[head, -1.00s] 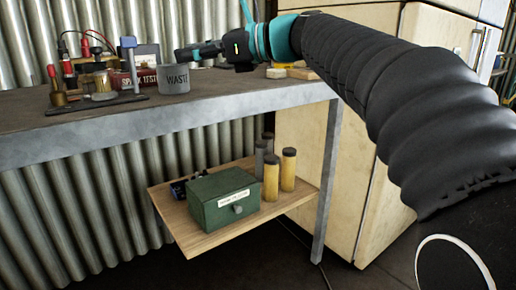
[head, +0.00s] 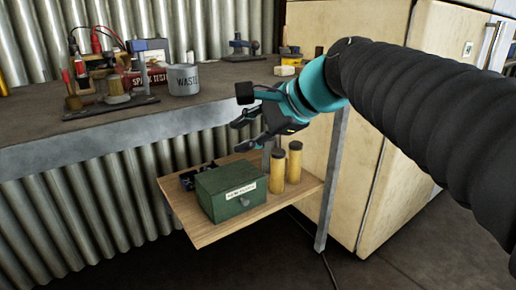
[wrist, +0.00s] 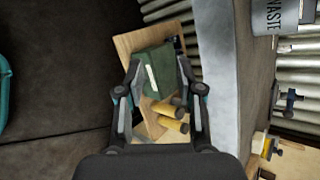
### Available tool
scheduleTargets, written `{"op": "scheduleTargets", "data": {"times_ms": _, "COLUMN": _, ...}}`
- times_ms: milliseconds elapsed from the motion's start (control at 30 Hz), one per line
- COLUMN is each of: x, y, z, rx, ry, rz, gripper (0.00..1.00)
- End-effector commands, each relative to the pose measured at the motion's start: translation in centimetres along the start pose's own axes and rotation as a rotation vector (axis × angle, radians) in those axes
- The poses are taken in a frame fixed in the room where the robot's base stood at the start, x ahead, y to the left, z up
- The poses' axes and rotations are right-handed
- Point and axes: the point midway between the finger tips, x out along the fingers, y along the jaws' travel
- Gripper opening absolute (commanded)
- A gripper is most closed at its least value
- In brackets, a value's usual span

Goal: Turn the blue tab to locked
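I cannot tell for sure which part is the blue tab. Blue shows on top of a post (head: 137,44) at the spark tester rig on the bench, and on small dark-blue items (head: 192,180) behind the green box on the lower shelf. No locked marking can be read. My gripper (head: 240,133) is in front of the bench edge, above the green box (head: 232,190), with its fingers apart and nothing between them. In the wrist view my gripper (wrist: 160,66) is also open, with the green box (wrist: 157,72) beyond its fingers.
A grey WASTE cup (head: 183,80) and a red SPARK TEST box (head: 150,77) stand on the bench (head: 225,84). A small vise-like tool (head: 240,47) is at the back. Yellow tubes (head: 294,162) stand on the wooden shelf (head: 212,232). A cream cabinet (head: 385,55) is right of the bench.

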Motion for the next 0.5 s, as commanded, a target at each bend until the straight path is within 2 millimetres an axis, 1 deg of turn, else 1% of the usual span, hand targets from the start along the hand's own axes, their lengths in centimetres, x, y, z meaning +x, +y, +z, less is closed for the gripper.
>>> {"op": "scheduleTargets", "data": {"times_ms": 100, "x": -0.6, "y": 1.7, "z": -0.5, "rx": -0.084, "ry": 0.047, "rz": 0.031, "gripper": 0.36}}
{"op": "scheduleTargets", "data": {"times_ms": 300, "x": -1.2, "y": 4.3, "z": -1.4, "rx": -0.207, "ry": 0.107, "rz": 0.082, "gripper": 0.36}}
{"op": "scheduleTargets", "data": {"times_ms": 500, "x": -1.5, "y": 5.6, "z": -1.9, "rx": -0.271, "ry": 0.136, "rz": 0.109, "gripper": 0.36}}
